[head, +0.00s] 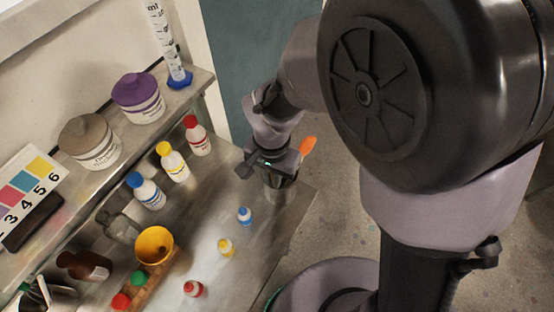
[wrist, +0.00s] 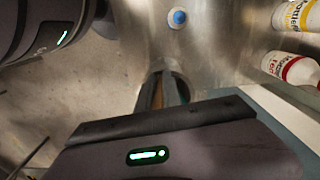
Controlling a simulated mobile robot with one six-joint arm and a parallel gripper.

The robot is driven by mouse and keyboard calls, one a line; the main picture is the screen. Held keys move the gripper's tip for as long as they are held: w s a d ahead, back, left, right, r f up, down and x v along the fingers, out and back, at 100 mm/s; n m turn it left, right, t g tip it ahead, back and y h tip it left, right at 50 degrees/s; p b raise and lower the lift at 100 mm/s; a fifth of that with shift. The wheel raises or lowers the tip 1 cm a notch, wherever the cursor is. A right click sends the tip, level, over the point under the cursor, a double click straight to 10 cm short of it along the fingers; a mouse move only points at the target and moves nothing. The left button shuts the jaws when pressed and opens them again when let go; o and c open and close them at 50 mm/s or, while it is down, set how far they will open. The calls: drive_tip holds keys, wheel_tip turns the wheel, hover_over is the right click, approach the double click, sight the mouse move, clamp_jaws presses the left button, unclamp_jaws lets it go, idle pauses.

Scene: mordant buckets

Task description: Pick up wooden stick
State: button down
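My gripper (head: 270,162) is above a metal cup (head: 280,190) at the right end of the bench. In the wrist view, a narrow brown strip (wrist: 157,94), which looks like the wooden stick, stands in the dark round mouth of this cup beside a grey-green strip. My gripper's dark body covers the lower part of that view and hides part of the cup. In the head view I cannot make out the stick behind my gripper. An orange tip (head: 308,145) shows just right of my gripper. I cannot tell whether my fingers touch anything.
Larger bottles, jars (head: 138,98) and a cylinder (head: 172,50) line the back. The floor is right of the bench edge.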

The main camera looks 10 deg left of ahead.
idle(0.3)
wheel_tip(320, 180, up, 10)
drive_tip(key=p, duration=0.2)
drive_tip(key=shift+p, duration=0.4)
drive_tip(key=shift+r, duration=0.1)
